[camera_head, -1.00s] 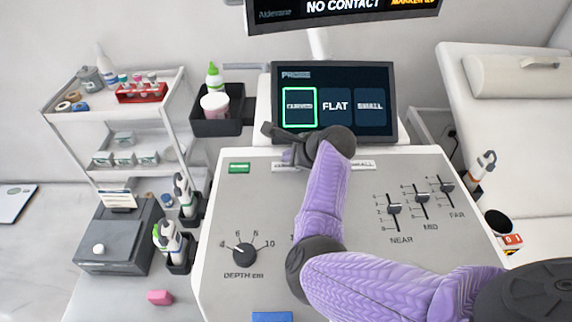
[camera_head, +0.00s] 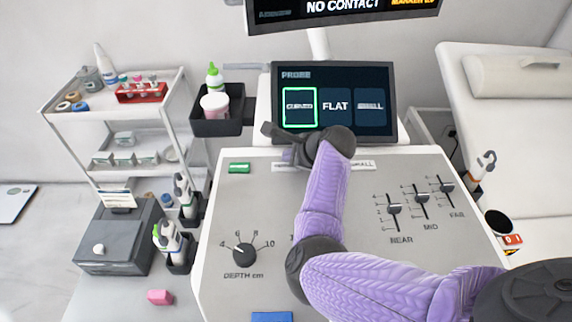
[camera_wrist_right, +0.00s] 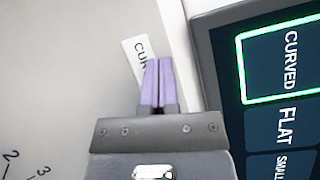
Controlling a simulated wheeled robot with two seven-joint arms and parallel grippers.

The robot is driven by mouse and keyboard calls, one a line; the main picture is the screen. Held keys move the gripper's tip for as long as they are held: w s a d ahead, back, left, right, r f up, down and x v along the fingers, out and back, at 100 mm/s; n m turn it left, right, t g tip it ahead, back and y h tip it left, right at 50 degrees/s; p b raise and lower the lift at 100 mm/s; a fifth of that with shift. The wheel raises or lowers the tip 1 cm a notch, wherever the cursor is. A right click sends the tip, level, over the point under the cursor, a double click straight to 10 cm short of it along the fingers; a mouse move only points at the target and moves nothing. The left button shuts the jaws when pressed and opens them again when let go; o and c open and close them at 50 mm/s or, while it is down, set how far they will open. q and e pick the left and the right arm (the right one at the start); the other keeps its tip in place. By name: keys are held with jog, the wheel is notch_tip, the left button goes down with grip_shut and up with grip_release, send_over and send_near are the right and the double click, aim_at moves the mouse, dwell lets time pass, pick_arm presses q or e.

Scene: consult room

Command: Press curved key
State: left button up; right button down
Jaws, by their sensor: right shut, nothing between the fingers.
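The white key lettered "CUR…" (camera_wrist_right: 134,47) shows in the right wrist view, partly hidden behind my right fingers. In the head view my right wrist and gripper cover that part of the panel. My right gripper (camera_head: 288,156) is shut and empty at the panel's back edge. Its purple fingertips (camera_wrist_right: 158,62) overlap the key in the wrist view; I cannot tell whether they touch it. The probe screen (camera_head: 335,72) shows CURVED, FLAT and SMALL tiles, with a green frame around the CURVED tile (camera_head: 300,107). My left gripper is out of view.
A white key ending in "…ALL" (camera_head: 352,166) lies right of my gripper. A green key (camera_head: 239,168) sits left. The grey panel (camera_head: 215,215) also bears a depth knob (camera_head: 244,254) and sliders (camera_head: 421,198). A black bin (camera_head: 217,123) stands behind left.

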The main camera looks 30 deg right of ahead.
jog(key=shift+f, duration=0.45)
jog(key=shift+f, duration=0.45)
dwell(0.8)
jog(key=shift+r+p, duration=0.85)
jog(key=shift+p, duration=0.2)
jog(key=shift+r, duration=0.1)
notch_tip(320, 180, up, 5)
jog(key=p, duration=0.5)
jog(key=shift+p, duration=0.4)
